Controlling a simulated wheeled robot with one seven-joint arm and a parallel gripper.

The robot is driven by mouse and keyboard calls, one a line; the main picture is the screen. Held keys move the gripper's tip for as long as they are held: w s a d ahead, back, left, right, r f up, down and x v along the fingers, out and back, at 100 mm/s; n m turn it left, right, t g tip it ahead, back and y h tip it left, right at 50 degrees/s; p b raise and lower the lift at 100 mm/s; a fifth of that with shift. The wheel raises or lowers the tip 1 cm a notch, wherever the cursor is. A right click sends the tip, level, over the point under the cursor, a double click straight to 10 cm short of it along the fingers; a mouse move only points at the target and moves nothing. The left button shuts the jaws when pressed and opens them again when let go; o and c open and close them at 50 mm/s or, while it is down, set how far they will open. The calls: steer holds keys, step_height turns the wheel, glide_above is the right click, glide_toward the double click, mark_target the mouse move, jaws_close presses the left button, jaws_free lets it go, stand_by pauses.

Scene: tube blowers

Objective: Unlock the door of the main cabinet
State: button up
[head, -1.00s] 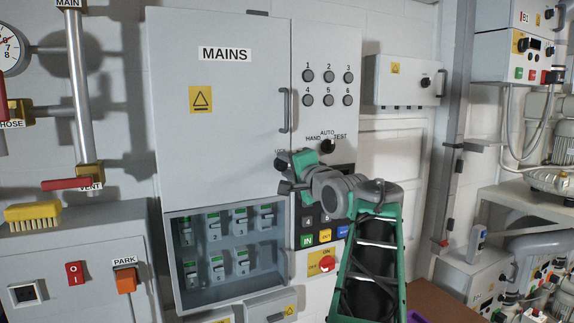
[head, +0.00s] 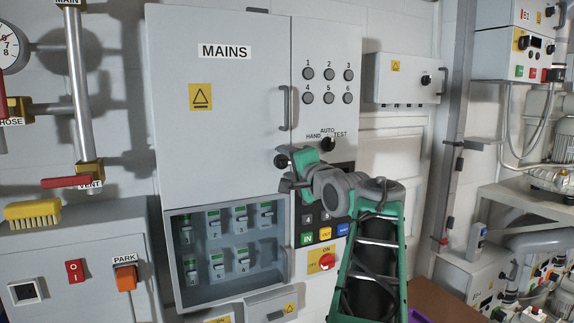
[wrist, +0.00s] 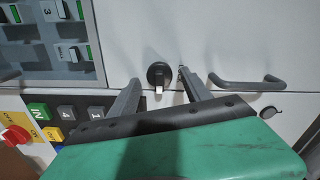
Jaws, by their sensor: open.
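The main cabinet (head: 225,125), labelled MAINS, has a large grey door that looks closed. A round black knob (head: 281,161) sits at the door's lower right, partly covered by my gripper. In the wrist view the knob (wrist: 158,74) shows a pale pointer toward the bottom of the picture. My gripper (wrist: 159,77) is open, with one fingertip on each side of the knob in that view. Contact cannot be told. In the head view my gripper (head: 287,172) is at the door's lower right. The door's grey handle (wrist: 245,83) lies right of the fingers.
A glazed window with several breakers (head: 230,245) is below the door. The cabinet's right panel holds an AUTO selector (head: 328,144), push buttons and a red rotary switch (head: 327,262) on yellow. A small grey box (head: 405,80) hangs at the right.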

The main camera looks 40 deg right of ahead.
steer(key=b+v, duration=0.2)
steer(key=v, duration=0.5)
steer(key=shift+s, duration=0.25)
steer(key=shift+a, duration=0.2)
steer(key=w+a+f+n+g+y, duration=0.2)
steer(key=w+a+f+n+g, duration=0.15)
steer(key=a+f, duration=0.6)
steer(key=w+a+f+n+g+y, duration=0.25)
steer(key=a+f+n, duration=0.25)
steer(key=a+f, duration=0.5)
steer(key=s+a+f+n+g, duration=0.3)
steer(key=s+a+f+n, duration=0.2)
steer(key=f, duration=0.6)
steer(key=s+a+f+n+g, duration=0.4)
steer(key=s+a+f+n, duration=0.1)
steer(key=s+a+f, duration=0.4)
steer(key=shift+s+a+f+g, duration=0.3)
steer(key=shift+s+a+f, duration=0.05)
steer(key=shift+s+f, duration=0.65)
steer(key=shift+y, duration=0.25)
